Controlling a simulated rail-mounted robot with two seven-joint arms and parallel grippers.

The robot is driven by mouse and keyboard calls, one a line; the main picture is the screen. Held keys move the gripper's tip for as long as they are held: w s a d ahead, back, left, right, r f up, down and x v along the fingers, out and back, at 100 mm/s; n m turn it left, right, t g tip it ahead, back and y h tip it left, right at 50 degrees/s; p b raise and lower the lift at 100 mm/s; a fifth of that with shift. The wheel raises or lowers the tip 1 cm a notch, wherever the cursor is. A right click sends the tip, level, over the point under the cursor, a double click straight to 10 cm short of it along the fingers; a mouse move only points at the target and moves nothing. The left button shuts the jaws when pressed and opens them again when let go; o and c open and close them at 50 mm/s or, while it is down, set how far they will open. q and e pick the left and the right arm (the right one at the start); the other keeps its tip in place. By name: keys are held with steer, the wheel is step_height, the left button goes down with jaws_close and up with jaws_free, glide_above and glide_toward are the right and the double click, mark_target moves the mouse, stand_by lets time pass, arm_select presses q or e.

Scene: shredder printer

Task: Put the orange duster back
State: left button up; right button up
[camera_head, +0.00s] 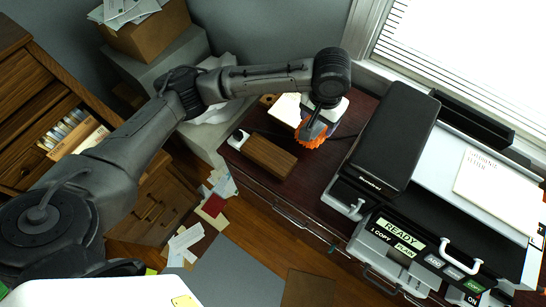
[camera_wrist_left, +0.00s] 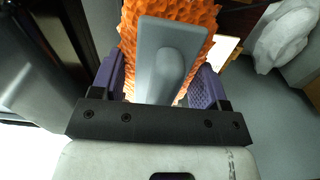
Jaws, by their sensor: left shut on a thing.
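The duster has an orange, shaggy head (camera_head: 310,137) and a grey handle. In the head view it is at the dark cabinet top, beside the wooden block, below my left gripper (camera_head: 318,117). In the left wrist view the orange head (camera_wrist_left: 203,14) fills the top middle, with the grey handle (camera_wrist_left: 165,60) in front of it. My left gripper (camera_wrist_left: 158,85) is shut on the duster, its purple fingers on either side of the handle. I cannot tell whether the duster touches the cabinet top. My right gripper is not in view.
A wooden block (camera_head: 269,154) and a small white object (camera_head: 237,138) are on the dark cabinet top (camera_head: 322,168). A black and grey printer (camera_head: 388,140) with a READY panel stands close to the right. Papers (camera_head: 186,241) lie on the floor below. A window is behind.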

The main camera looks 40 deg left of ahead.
arm_select(q)
step_height(320, 180, down, 14)
steer(key=b, duration=0.9)
glide_above(274, 159)
steer(key=shift+n, duration=0.4)
step_height(274, 159, down, 8)
steer(key=shift+r, duration=0.1)
steer(key=shift+f+b, duration=0.5)
steer(key=shift+f, duration=1.45)
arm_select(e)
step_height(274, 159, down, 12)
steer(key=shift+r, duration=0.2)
arm_select(q)
steer(key=o, duration=0.9)
steer(key=shift+f, duration=0.1)
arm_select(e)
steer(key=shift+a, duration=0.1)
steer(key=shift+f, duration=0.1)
